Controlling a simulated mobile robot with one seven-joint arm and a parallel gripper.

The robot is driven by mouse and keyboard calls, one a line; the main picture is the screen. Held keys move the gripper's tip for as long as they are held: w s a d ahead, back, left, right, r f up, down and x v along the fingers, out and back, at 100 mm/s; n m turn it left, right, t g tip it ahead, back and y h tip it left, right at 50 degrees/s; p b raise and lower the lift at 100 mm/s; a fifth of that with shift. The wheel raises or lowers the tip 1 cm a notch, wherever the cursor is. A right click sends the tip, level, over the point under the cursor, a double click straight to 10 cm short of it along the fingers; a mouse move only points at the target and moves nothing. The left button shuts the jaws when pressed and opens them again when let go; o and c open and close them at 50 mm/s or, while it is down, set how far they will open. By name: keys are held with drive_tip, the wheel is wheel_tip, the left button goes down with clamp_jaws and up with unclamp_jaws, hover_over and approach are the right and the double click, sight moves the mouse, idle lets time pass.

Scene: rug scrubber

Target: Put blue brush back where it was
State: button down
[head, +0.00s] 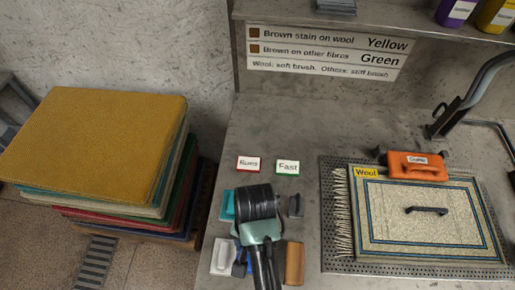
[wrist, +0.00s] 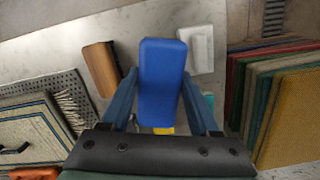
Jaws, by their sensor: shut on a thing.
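The blue brush (wrist: 163,80) sits between the two fingers of my gripper (wrist: 164,100) in the wrist view, and the gripper is shut on it. In the head view my arm covers most of it; a bit of blue (head: 240,268) shows beside my gripper. A brown block (wrist: 100,68) and a white block (wrist: 196,47) lie on either side of it in the wrist view. I cannot tell whether the brush touches the counter.
A rug labelled Wool (head: 385,225) lies on a perforated mat (head: 340,266) at right, with an orange tool (head: 415,166). Stacked rugs (head: 95,140) stand at left.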

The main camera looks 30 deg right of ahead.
drive_tip(key=shift+s+d+f+m, duration=0.25)
drive_tip(key=shift+s+d+m, duration=0.1)
drive_tip(key=shift+s, duration=0.1)
drive_tip(key=shift+s+d+f+m, duration=0.25)
drive_tip(key=shift+s+m, duration=0.1)
drive_tip(key=shift+s, duration=0.1)
wheel_tip(320, 180, down, 4)
drive_tip(key=shift+f+p, duration=0.1)
drive_tip(key=shift+p, duration=0.2)
drive_tip(key=shift+f, duration=2.45)
drive_tip(key=shift+f, duration=0.2)
drive_tip(key=shift+c, duration=0.6)
unclamp_jaws()
drive_tip(key=shift+r, duration=0.1)
drive_tip(key=r, duration=0.4)
drive_tip(key=d+r, duration=0.1)
drive_tip(key=r, duration=0.3)
drive_tip(key=w+r, duration=0.1)
drive_tip(key=r, duration=0.3)
drive_tip(key=shift+d, duration=0.15)
